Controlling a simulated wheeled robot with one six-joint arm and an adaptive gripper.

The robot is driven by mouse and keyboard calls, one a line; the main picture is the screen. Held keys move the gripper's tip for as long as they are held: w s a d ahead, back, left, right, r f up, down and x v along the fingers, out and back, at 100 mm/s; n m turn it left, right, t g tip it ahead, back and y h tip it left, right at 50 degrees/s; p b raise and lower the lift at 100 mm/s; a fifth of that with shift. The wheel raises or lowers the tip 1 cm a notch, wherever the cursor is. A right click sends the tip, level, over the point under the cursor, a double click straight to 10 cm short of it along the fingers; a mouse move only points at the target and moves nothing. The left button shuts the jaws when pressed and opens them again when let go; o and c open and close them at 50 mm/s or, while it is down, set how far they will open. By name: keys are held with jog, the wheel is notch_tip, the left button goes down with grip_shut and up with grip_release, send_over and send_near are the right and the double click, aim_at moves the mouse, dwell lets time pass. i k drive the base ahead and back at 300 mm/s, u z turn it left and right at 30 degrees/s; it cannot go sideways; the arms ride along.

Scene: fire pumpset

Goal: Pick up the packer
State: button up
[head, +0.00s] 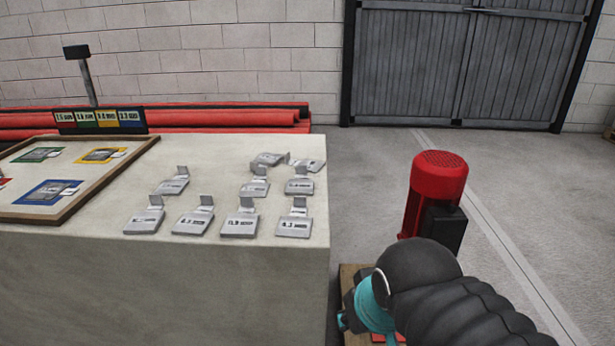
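Several flat grey metal packers with upright tabs and printed labels lie in rows on the pale table (200,275). The front row has a packer at the left (143,223), two in the middle (190,223) (239,226) and one at the right (294,227). Behind them are more packers (172,186) (254,188) (299,187). At the back, one packer (268,159) looks tilted close to another (308,165); I cannot tell whether they touch. The labels are too small to read surely. My gripper's fingers are not in view; my black ribbed arm shows at the lower right.
A wood-framed board (107,188) with coloured patches lies on the table's left, a label sign (101,119) behind it. A red motor (436,185) stands right of the table. Red pipes (225,115) lie along the wall. The floor toward the grey doors (460,65) is open.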

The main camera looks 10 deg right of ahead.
aim_at(297, 224)
jog(key=i, duration=0.35)
jog(key=u, duration=1.4)
jog(key=k, duration=0.45)
jog(key=z, duration=1.4)
jog(key=i, duration=0.25)
jog(key=u, duration=0.5)
